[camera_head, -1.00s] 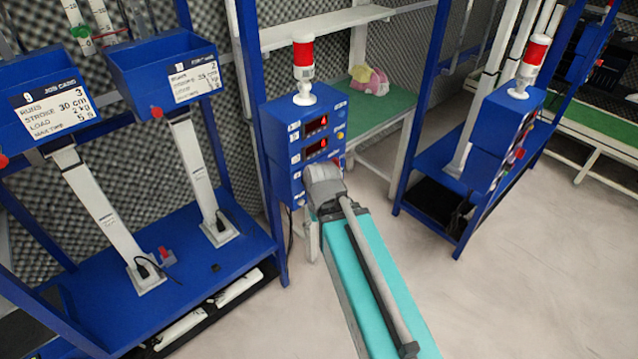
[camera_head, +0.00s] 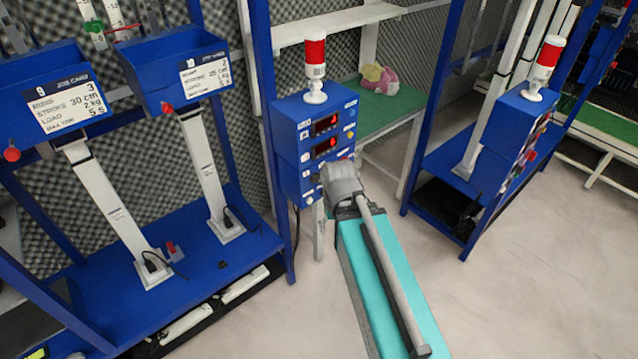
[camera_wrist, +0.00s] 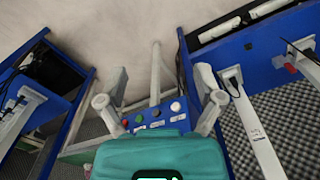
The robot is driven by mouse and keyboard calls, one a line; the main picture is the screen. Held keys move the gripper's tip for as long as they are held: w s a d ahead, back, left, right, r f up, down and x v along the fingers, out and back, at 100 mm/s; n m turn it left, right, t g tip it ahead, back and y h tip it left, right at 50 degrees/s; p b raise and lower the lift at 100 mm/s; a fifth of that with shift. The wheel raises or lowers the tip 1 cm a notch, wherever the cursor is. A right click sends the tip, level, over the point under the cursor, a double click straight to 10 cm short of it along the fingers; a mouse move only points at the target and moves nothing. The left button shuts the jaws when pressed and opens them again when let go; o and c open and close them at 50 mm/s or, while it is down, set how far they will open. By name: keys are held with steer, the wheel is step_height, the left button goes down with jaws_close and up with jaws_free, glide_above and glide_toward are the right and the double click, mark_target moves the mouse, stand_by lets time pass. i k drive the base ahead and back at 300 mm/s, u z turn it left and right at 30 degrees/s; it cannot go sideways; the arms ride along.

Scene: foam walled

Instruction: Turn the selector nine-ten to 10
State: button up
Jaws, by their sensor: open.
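The blue control box (camera_head: 299,150) carries two red-digit displays, small labels and buttons, with a red-and-white lamp (camera_head: 315,65) on top. I cannot make out which control is the selector nine-ten, nor its setting. My gripper is at the lower right of the box in the head view, largely hidden by my own wrist. In the wrist view my gripper (camera_wrist: 160,101) is open, its fingers spread to either side of the box (camera_wrist: 156,124). A row of red, green, white and grey round controls (camera_wrist: 155,112) lies between the fingers. I see nothing held.
Two job-card bins (camera_head: 178,75) stand on posts over a blue base (camera_head: 195,275) at left. A green-topped table (camera_head: 385,112) with a pink and yellow object is behind the box. A second lamp box (camera_head: 518,120) stands at right. Pale floor (camera_head: 520,290) is clear in front.

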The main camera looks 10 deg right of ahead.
mark_target(314, 178)
steer(key=z, duration=0.3)
steer(key=k, duration=1.2)
steer(key=u, duration=0.65)
steer(key=i, duration=1)
steer(key=z, duration=0.05)
